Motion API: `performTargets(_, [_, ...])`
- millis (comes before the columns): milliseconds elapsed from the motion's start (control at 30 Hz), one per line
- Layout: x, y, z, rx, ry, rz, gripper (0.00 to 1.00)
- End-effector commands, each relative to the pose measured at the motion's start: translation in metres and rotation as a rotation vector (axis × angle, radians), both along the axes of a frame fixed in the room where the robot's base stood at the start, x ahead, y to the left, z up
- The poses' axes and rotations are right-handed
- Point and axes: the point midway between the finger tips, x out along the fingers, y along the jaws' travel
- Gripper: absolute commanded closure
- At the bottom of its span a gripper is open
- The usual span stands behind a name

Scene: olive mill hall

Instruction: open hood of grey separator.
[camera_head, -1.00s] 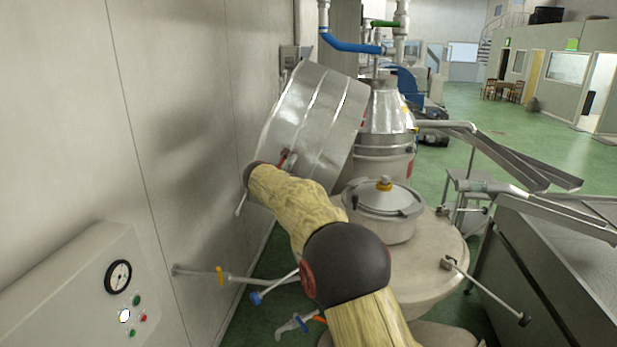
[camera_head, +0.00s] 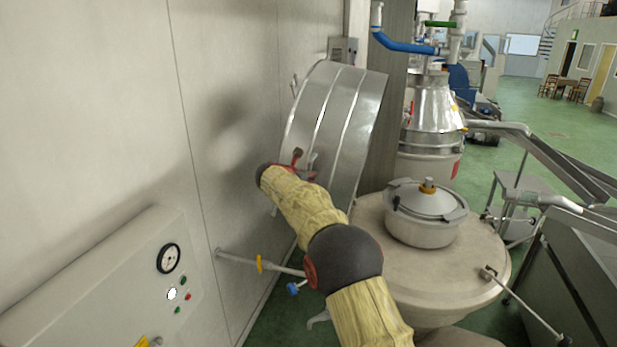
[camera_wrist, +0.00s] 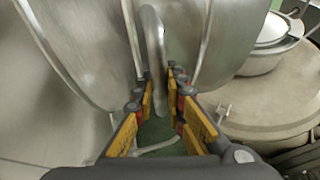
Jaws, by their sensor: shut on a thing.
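The hood (camera_head: 335,115) is a big shiny metal shell with raised bands. In the head view it stands swung up and tilted over near the wall, clear of the round pale grey separator body (camera_head: 375,225). The separator's small lidded drum (camera_head: 425,215) is uncovered. My gripper (camera_head: 300,165) is at the hood's near side, partly hidden by my arm. In the wrist view my gripper (camera_wrist: 158,88) is shut on the hood's bent metal handle (camera_wrist: 153,45), which runs between the yellow-padded fingers. The lidded drum also shows at that view's upper right.
A pale wall (camera_head: 235,110) rises close at the left, behind the hood. A control box (camera_head: 125,285) with a gauge and a pipe (camera_head: 240,258) with a yellow collar stand out from it. Another metal separator (camera_head: 430,130) stands behind. Chutes (camera_head: 545,160) lie to the right.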

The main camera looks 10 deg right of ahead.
Motion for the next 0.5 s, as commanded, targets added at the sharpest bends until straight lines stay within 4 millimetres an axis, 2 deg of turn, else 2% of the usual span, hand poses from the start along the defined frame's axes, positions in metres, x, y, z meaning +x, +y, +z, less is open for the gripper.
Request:
performTargets(67, [-0.0004, -0.0016, -0.0015, 0.001, 0.001, -0.003, 1.00])
performTargets(100, [-0.0005, -0.0016, -0.0017, 0.001, 0.001, -0.003, 0.86])
performTargets(400, [-0.0004, -0.0013, -0.0014, 0.001, 0.001, -0.002, 0.69])
performTargets(500, [-0.0004, -0.0012, -0.0012, 0.001, 0.001, -0.002, 0.68])
